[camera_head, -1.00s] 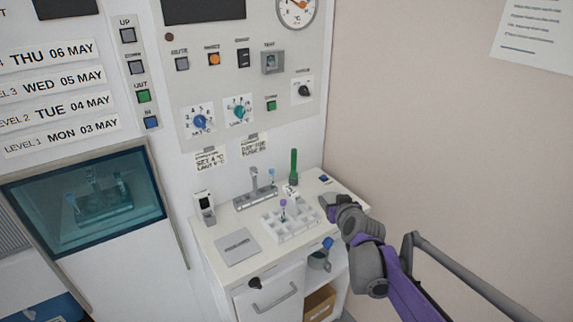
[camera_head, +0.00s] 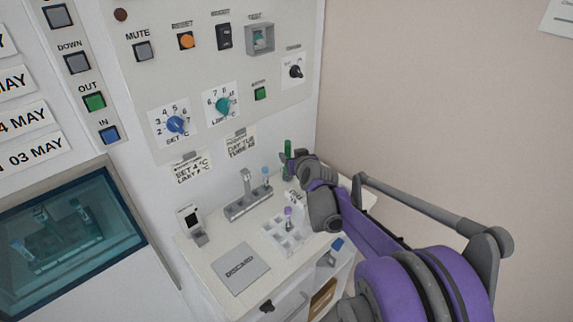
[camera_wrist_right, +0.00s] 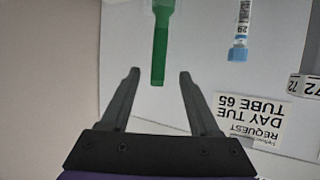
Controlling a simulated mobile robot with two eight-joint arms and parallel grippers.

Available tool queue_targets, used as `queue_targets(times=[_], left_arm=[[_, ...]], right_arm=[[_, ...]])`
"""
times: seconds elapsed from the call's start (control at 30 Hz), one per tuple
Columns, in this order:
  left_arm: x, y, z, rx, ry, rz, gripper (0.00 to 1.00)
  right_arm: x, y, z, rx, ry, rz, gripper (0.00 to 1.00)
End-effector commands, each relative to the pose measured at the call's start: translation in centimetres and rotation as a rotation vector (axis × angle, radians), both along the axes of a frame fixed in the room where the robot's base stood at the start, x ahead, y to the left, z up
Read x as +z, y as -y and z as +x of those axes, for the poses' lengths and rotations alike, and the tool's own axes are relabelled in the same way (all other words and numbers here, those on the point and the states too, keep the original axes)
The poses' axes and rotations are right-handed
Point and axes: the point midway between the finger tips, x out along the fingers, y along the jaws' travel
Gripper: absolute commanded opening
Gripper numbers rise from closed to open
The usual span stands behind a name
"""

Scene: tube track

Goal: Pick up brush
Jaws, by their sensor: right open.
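The brush has a green handle and stands upright at the back of the white counter, seen in the head view (camera_head: 288,147) with its lower part behind my gripper. In the right wrist view its green handle (camera_wrist_right: 161,45) points down toward the gap between my fingers. My right gripper (camera_head: 293,162) is at the brush in the head view. Its two dark fingers are spread in the right wrist view (camera_wrist_right: 159,75), with the handle's end between the fingertips and space on both sides. It is not gripped. My left gripper is not in view.
A grey tube holder (camera_head: 247,204) with a blue-capped tube (camera_head: 266,174), a white tube rack (camera_head: 282,238), a grey discard plate (camera_head: 240,268) and a small device (camera_head: 191,222) share the counter (camera_head: 205,262). The wall panel (camera_head: 210,75) rises behind.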

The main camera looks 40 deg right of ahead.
Motion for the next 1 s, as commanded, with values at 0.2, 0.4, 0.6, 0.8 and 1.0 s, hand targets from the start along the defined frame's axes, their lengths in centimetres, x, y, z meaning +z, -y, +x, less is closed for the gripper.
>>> queue_targets(times=[0.2,0.4,0.6,0.8,1.0], left_arm=[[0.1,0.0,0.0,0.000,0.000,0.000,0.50],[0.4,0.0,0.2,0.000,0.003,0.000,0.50],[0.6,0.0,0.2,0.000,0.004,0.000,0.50],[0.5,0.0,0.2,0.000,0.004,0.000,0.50],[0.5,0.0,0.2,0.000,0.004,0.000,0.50]], right_arm=[[-0.6,0.6,1.4,0.000,0.000,0.000,0.62],[-1.7,1.7,3.4,0.000,0.001,0.000,0.62],[-2.5,2.4,5.2,0.000,0.001,0.000,0.62],[-2.7,2.5,5.4,0.000,0.000,0.000,0.62],[-2.7,2.5,5.3,0.000,0.000,0.000,0.41]])
